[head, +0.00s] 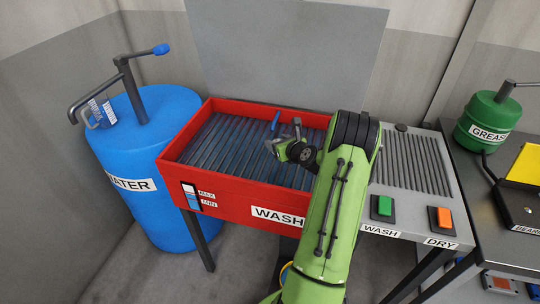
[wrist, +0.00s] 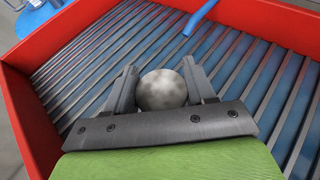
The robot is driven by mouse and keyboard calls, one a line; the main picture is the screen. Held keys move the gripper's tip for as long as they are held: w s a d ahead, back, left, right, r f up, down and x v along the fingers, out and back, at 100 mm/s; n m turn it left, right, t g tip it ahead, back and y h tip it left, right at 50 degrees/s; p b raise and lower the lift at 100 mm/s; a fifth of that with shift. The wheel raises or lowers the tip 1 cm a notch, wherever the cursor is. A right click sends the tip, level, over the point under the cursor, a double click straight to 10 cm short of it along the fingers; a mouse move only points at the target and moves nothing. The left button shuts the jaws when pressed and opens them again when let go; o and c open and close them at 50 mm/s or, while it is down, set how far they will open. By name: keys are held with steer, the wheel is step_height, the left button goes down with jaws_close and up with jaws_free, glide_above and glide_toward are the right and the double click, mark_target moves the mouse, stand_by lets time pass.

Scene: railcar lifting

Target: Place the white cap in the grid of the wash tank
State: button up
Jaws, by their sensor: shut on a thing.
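My gripper (wrist: 163,92) is shut on the white cap (wrist: 163,88), a round, mottled grey-white piece between its two fingers in the wrist view. The gripper is over the slatted grid (wrist: 90,55) of the red wash tank (head: 235,189). In the head view my gripper (head: 275,148) is above the middle of the tank, and the cap is hard to make out there. How far the cap is above the slats, I cannot tell.
A blue spout (wrist: 201,15) reaches over the tank's grid. A blue water barrel (head: 150,150) stands at the left. At the right are a drying rack (head: 410,165), a green button (head: 383,208) and an orange button (head: 440,218). The grid's left part is clear.

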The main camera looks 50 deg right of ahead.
step_height(320, 180, down, 6)
steer(key=shift+w+r+b, duration=0.15)
steer(key=shift+r+b, duration=0.1)
steer(key=shift+b, duration=0.3)
steer(key=shift+r, duration=0.1)
steer(key=o, duration=1)
